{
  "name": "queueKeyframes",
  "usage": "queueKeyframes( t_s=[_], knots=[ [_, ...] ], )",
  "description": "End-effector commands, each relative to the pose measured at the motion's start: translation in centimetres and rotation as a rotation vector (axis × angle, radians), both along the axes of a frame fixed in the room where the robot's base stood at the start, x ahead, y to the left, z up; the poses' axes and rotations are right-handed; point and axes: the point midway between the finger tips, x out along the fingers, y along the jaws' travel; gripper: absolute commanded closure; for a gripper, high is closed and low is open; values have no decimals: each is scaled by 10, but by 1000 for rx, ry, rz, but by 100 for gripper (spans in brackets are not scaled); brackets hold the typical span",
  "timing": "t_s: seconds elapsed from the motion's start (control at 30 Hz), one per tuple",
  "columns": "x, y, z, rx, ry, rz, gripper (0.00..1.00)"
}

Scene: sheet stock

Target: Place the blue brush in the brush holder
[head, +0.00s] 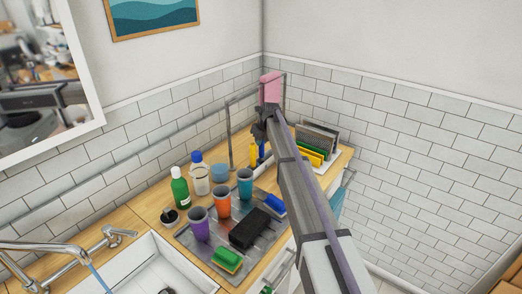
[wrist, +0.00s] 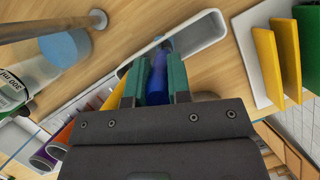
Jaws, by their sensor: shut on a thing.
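My gripper (wrist: 157,74) is shut on a blue handle, taken to be the blue brush (wrist: 157,88), which lies between its two green fingers. In the head view my gripper (head: 262,136) is above the back of the counter, and the blue brush (head: 261,151) shows just below it. In the wrist view a long pale grey open container, likely the brush holder (wrist: 208,32), lies beyond the fingertips. The far end of the brush overlaps the container's left part. I cannot tell whether it is inside or above it.
A rack with yellow and green boards (head: 310,152) stands right of the holder. A yellow item (head: 253,155) stands close to the left. A thin metal stand (head: 230,130) rises nearby. Cups, bottles and a tray (head: 240,262) with a black block and sponge fill the front counter.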

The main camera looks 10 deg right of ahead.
Motion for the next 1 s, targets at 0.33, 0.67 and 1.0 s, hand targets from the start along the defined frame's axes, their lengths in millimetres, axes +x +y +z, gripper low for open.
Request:
queueKeyframes(
  t_s=[0.33,0.67,1.0],
  knots=[
    [0,0,-13,0,0,0,100],
    [0,0,-13,0,0,0,56],
    [-1,0,-3,0,0,0,56]
  ],
)
